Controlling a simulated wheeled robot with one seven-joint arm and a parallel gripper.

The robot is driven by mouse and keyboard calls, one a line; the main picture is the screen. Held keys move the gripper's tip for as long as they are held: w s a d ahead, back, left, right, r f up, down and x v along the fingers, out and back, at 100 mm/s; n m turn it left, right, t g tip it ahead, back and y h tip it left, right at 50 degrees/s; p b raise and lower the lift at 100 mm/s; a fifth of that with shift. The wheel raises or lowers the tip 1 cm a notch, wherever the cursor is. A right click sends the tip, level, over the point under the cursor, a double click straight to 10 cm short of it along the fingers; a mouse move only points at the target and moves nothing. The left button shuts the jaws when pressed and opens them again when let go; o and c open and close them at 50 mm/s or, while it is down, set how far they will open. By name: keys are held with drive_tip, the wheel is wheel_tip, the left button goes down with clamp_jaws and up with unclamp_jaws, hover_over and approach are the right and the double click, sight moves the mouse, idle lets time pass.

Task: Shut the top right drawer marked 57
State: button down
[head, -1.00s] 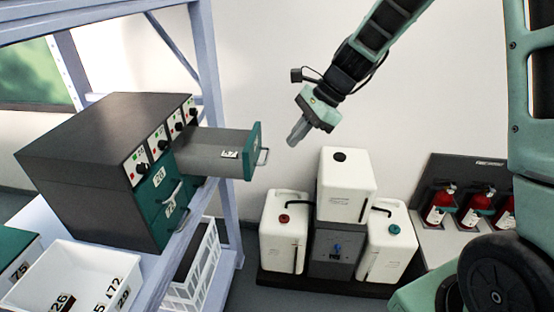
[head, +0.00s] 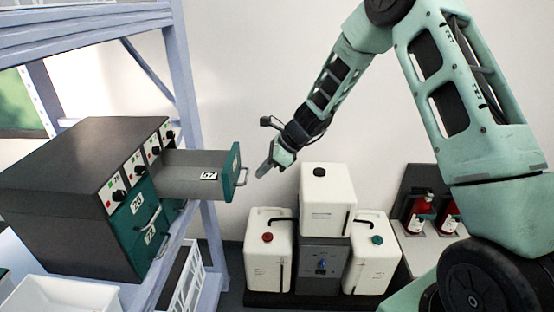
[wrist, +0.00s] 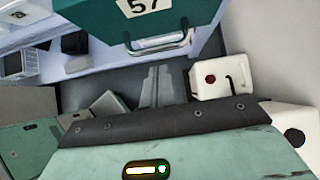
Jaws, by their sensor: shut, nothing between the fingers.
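The top right drawer marked 57 (head: 190,163) sticks well out of the dark grey cabinet (head: 75,165), with a green front and a metal handle (head: 241,177). Its front (wrist: 195,22) with the label 57 and handle also shows at the top of the wrist view. My gripper (head: 263,170) is shut and empty, just right of the drawer's handle in the head view, apart from it as far as I can tell. In the wrist view the closed fingers (wrist: 161,87) lie below the handle.
The cabinet stands on a pale blue shelf frame (head: 190,110). Its other drawers (head: 147,222) look shut. A white bin (head: 60,298) is at the lower left.

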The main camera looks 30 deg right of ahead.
drive_tip(key=shift+w+a+f, duration=0.2)
drive_tip(key=shift+w+a, duration=0.2)
drive_tip(key=shift+a, duration=0.35)
drive_tip(key=shift+a, duration=0.1)
drive_tip(key=w+a+p, duration=0.2)
drive_tip(key=w+a, duration=0.1)
drive_tip(key=a, duration=0.2)
drive_tip(key=w+a+p, duration=0.2)
drive_tip(key=w+a, duration=0.1)
drive_tip(key=a, duration=0.3)
drive_tip(key=w+a+p, duration=0.2)
drive_tip(key=w+a, duration=0.2)
drive_tip(key=a, duration=0.2)
drive_tip(key=shift+w+a+p, duration=0.1)
drive_tip(key=shift+a+p, duration=0.1)
drive_tip(key=shift+p, duration=0.15)
drive_tip(key=shift+w+a, duration=0.1)
drive_tip(key=shift+a, duration=0.15)
drive_tip(key=shift+r, duration=0.1)
